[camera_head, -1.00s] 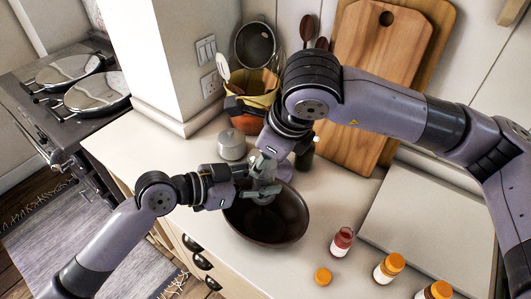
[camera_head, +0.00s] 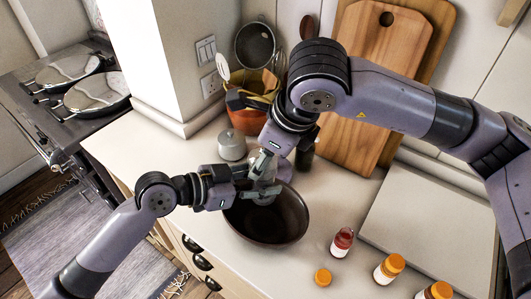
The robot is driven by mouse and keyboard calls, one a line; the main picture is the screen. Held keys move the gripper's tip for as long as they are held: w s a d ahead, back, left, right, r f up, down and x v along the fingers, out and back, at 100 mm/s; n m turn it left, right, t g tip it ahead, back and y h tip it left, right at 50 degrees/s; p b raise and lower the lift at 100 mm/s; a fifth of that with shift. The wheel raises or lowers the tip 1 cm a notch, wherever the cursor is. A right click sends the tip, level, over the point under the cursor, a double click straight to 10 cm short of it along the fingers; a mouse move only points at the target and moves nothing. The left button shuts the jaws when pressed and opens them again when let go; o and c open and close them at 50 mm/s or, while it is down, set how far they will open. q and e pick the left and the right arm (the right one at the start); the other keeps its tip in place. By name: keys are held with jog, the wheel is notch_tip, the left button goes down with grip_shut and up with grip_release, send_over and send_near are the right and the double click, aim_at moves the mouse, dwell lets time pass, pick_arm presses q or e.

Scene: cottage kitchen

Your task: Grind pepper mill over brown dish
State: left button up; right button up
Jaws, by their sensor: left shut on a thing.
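The brown dish (camera_head: 278,226) is a dark round bowl on the counter near its front edge. My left gripper (camera_head: 258,191) reaches in from the left over the bowl and is shut on the pepper mill (camera_head: 264,199), a small greyish, partly clear thing. The mill is held above the bowl's far-left part and is largely hidden by the fingers. My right gripper (camera_head: 265,164) points down from above, close over the mill's top. Its fingers overlap with the mill and the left gripper, so I cannot tell whether they grip it.
A white lidded jar (camera_head: 232,145) stands behind the bowl. A utensil pot (camera_head: 246,120) and cutting boards (camera_head: 372,80) are at the back. A red-filled jar (camera_head: 342,242), an orange cap (camera_head: 323,276) and orange-capped jars (camera_head: 389,268) stand at the right front.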

jog(key=v, duration=1)
jog(key=shift+r, duration=0.15)
dwell(0.7)
